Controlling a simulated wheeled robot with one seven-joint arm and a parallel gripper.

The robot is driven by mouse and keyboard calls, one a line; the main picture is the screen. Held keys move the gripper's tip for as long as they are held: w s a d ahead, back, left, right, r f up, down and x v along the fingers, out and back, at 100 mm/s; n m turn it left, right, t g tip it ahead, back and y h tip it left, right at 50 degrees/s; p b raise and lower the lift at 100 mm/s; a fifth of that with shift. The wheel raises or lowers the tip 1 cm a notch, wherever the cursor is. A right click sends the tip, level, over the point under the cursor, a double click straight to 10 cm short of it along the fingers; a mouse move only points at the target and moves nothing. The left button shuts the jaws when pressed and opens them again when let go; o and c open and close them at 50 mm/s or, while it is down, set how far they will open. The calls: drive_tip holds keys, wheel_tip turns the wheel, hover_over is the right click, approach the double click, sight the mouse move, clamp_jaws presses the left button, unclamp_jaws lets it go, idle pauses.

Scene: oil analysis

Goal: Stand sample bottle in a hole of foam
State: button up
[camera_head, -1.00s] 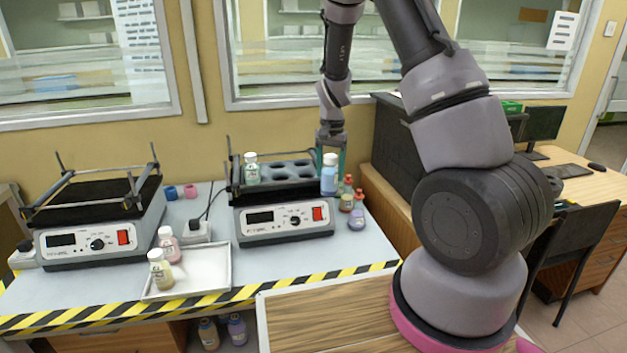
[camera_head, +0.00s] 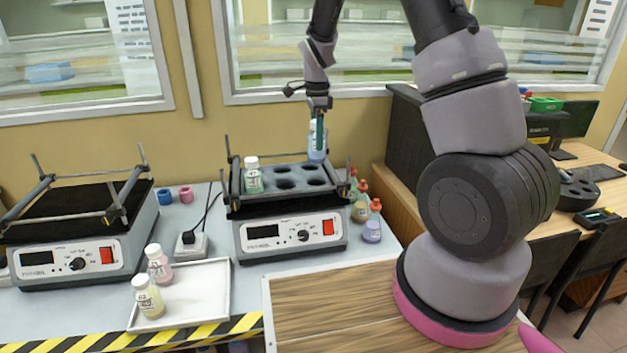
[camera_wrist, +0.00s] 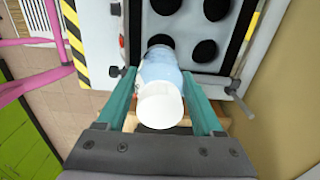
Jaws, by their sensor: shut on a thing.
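My gripper (camera_head: 318,133) is shut on a blue sample bottle with a white cap (camera_head: 316,148). In the wrist view the bottle (camera_wrist: 160,88) sits between the two green fingers of my gripper (camera_wrist: 163,108). The foam (camera_head: 285,178) is a grey block with round dark holes on the right-hand shaker. The bottle is above the foam's back right part. In the wrist view it partly covers one hole, and several holes show empty. Whether its base touches the foam is hidden. Another white-capped bottle (camera_head: 253,175) with greenish contents stands in the foam's left front hole.
Metal rods and bars surround the foam. Several small red-capped bottles (camera_head: 371,222) stand right of the shaker. A white tray (camera_head: 200,290) at the front left holds two white-capped bottles. A second shaker (camera_head: 75,235) stands at the left.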

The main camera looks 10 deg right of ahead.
sight(316, 155)
drive_tip(key=f, duration=0.6)
drive_tip(key=shift+w, duration=0.2)
drive_tip(key=shift+f, duration=1.85)
drive_tip(key=shift+f, duration=0.15)
drive_tip(key=o, duration=1.5)
drive_tip(key=shift+o, duration=0.2)
